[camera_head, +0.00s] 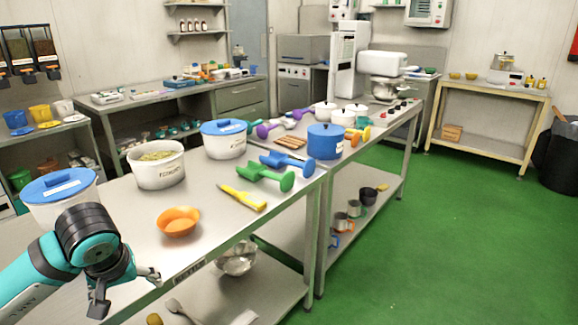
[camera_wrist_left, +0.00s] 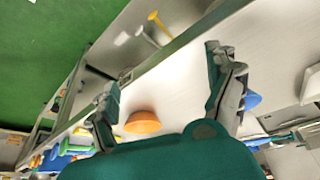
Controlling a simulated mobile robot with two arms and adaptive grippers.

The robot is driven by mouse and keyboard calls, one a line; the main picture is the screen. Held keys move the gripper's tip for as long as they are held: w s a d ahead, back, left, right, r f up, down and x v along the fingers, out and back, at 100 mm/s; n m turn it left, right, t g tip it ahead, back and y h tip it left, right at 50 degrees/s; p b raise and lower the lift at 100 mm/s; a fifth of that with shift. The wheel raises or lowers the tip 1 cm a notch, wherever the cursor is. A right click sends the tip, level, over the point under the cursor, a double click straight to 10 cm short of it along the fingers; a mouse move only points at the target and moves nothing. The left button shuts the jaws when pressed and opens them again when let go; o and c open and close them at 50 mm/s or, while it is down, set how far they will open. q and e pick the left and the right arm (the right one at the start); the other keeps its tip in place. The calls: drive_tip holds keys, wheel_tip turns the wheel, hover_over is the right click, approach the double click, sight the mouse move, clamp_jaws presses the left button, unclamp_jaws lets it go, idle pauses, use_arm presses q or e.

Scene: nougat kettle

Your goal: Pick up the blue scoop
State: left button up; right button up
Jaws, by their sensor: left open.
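The blue scoop (camera_head: 287,160) lies on the steel worktable (camera_head: 215,195), at its right part in the head view, just behind a green scoop (camera_head: 256,174). My left gripper (camera_head: 127,289) is open and empty at the table's near edge, at the lower left, well apart from the blue scoop. Its two spread fingers also show in the left wrist view (camera_wrist_left: 160,72), with nothing between them. My right gripper is not in view.
An orange bowl (camera_head: 178,222) and a yellow tool (camera_head: 242,197) lie between my left gripper and the scoops. A blue pot (camera_head: 325,142) stands right of the blue scoop. White tubs (camera_head: 157,170) stand behind and left. Bare tabletop lies around the bowl.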

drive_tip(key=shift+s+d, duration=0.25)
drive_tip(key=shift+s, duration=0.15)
